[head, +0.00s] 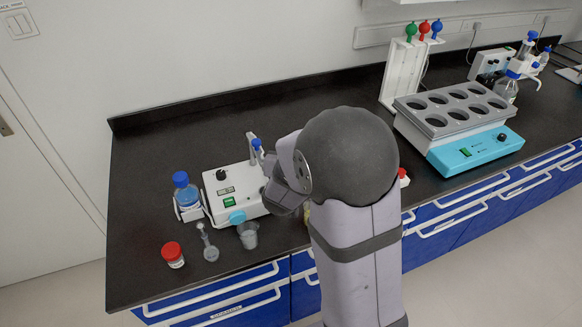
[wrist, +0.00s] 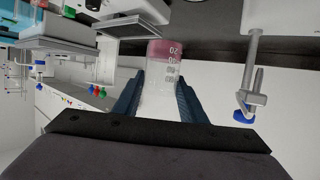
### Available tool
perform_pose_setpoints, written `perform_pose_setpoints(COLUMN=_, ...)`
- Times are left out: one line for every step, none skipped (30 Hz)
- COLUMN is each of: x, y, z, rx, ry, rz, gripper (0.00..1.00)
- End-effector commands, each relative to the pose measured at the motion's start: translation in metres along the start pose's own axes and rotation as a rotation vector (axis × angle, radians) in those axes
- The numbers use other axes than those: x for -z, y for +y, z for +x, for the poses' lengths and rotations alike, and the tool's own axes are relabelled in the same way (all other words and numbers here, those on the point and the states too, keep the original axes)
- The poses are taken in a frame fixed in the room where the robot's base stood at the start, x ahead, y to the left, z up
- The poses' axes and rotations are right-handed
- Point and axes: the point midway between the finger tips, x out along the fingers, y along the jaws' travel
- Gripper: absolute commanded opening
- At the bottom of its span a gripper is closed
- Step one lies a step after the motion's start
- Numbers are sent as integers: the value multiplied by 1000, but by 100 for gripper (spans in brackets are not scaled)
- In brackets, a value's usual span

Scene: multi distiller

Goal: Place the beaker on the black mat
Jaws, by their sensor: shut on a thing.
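My gripper (wrist: 160,98) is shut on a clear graduated beaker (wrist: 160,85) with pink liquid at its base end. The beaker sits between the two blue fingers in the wrist view, where the scene appears upside down. In the head view my gripper is mostly hidden by my arm, beside the white stirrer unit, and the held beaker cannot be made out. A dark flat square with a pale edge (wrist: 130,24) shows near the beaker's base in the wrist view; I cannot tell whether it is the black mat. No mat is clear in the head view.
Left on the black bench (head: 140,150) are a white stirrer unit (head: 220,188), a blue-capped bottle (head: 186,192), a red-capped jar (head: 173,256) and a small cup (head: 248,236). A water bath (head: 455,125) stands right. The back-left bench is clear.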

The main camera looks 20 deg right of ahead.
Motion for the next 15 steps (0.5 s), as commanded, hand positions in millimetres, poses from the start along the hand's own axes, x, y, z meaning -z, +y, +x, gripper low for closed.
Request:
perform_pose_setpoints(x=-13, y=1, z=4, rx=-2, ry=-5, rz=-6, gripper=14)
perform_pose_setpoints(x=-19, y=1, z=7, rx=-2, ry=-7, rz=-5, gripper=14)
perform_pose_setpoints(x=-28, y=1, z=10, rx=-2, ry=-6, rz=-5, gripper=14)
perform_pose_setpoints(x=-34, y=0, z=12, rx=-1, ry=-7, rz=-6, gripper=14)
perform_pose_setpoints(x=-39, y=1, z=14, rx=-2, ry=-6, rz=-5, gripper=14)
perform_pose_setpoints(x=-47, y=0, z=17, rx=-2, ry=-6, rz=-5, gripper=14)
perform_pose_setpoints(x=-53, y=0, z=19, rx=-2, ry=-6, rz=-5, gripper=14)
perform_pose_setpoints(x=-58, y=0, z=20, rx=-1, ry=-6, rz=-4, gripper=14)
perform_pose_setpoints(x=-65, y=0, z=23, rx=-1, ry=-5, rz=-5, gripper=14)
perform_pose_setpoints(x=-70, y=0, z=25, rx=-1, ry=-5, rz=-4, gripper=14)
perform_pose_setpoints(x=-75, y=0, z=27, rx=-2, ry=-4, rz=-4, gripper=14)
perform_pose_setpoints(x=-83, y=0, z=30, rx=-1, ry=-4, rz=-3, gripper=14)
perform_pose_setpoints(x=-88, y=0, z=32, rx=-1, ry=-4, rz=-4, gripper=14)
perform_pose_setpoints(x=-93, y=0, z=33, rx=-1, ry=-5, rz=-4, gripper=14)
perform_pose_setpoints(x=-99, y=0, z=36, rx=-1, ry=-4, rz=-3, gripper=14)
